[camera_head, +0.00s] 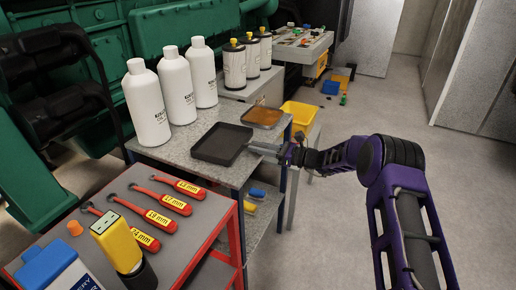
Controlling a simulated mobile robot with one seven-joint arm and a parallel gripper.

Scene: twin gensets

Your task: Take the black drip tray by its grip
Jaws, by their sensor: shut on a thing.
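The black drip tray (222,142) lies on the grey speckled table (184,157), in front of the white bottles. It is a shallow square tray and looks empty. Its grip (262,147) points right, toward my gripper (272,149). My gripper comes in from the right on the purple arm, at the table's right edge, and is shut on the tray's grip. The fingertips are small here and partly hide the grip. I cannot tell whether the tray is clear of the table top.
Several white bottles (177,86) stand behind the tray. A second tray with brown content (262,116) sits behind it to the right. Open floor (340,240) is at right.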

